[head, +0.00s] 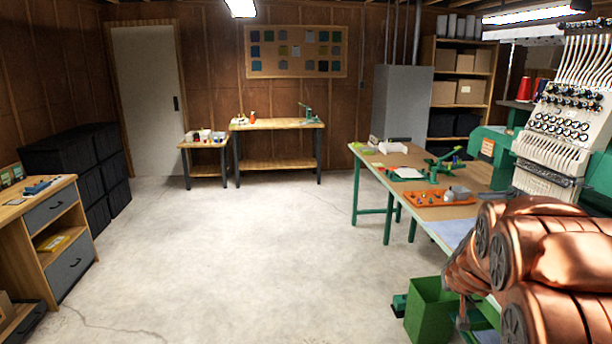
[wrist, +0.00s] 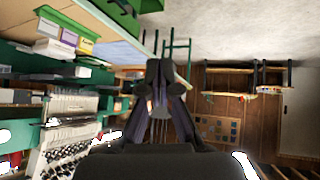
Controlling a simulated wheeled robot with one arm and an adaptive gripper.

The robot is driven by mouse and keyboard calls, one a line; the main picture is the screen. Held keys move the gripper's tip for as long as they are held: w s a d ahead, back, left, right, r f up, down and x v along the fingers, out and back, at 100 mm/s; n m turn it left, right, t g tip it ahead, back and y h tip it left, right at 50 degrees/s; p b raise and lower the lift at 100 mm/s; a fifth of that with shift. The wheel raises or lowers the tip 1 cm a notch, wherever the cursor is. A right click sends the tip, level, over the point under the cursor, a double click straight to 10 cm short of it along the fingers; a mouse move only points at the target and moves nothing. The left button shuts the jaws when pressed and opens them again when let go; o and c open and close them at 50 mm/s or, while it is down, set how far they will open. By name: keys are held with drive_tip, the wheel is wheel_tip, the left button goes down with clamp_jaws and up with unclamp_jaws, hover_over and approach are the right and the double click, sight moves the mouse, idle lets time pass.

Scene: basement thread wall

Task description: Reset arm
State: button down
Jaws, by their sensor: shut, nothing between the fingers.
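My gripper (wrist: 160,72) shows in the middle of the wrist view, its dark fingers drawn together with nothing held between them. That view is upside down: the room's floor is at the top and the lights are at the bottom. The fingers point out into open air and touch nothing I can see. In the head view my copper arm fills the lower right, in front of the embroidery machine. I cannot make out the gripper there.
An embroidery machine (head: 560,130) stands at the right. A green-legged worktable (head: 415,195) with an orange tray (head: 440,199) is beside my arm. A green bin (head: 430,308) stands below. A drawer cabinet (head: 50,215) is at the left. The middle floor (head: 240,250) is clear.

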drive_tip(key=s+a+n+g+y, duration=0.2)
drive_tip(key=s+a+g+y, duration=0.25)
drive_tip(key=s+a, duration=1.4)
drive_tip(key=s+a+g, duration=0.2)
drive_tip(key=s, duration=0.8)
drive_tip(key=s+a+g, duration=0.1)
drive_tip(key=s+g, duration=0.2)
drive_tip(key=s, duration=0.8)
drive_tip(key=shift+s+a+r+n+h, duration=0.2)
drive_tip(key=shift+a+r+n+h, duration=0.1)
drive_tip(key=shift+a+n+h, duration=0.15)
drive_tip(key=shift+d, duration=0.15)
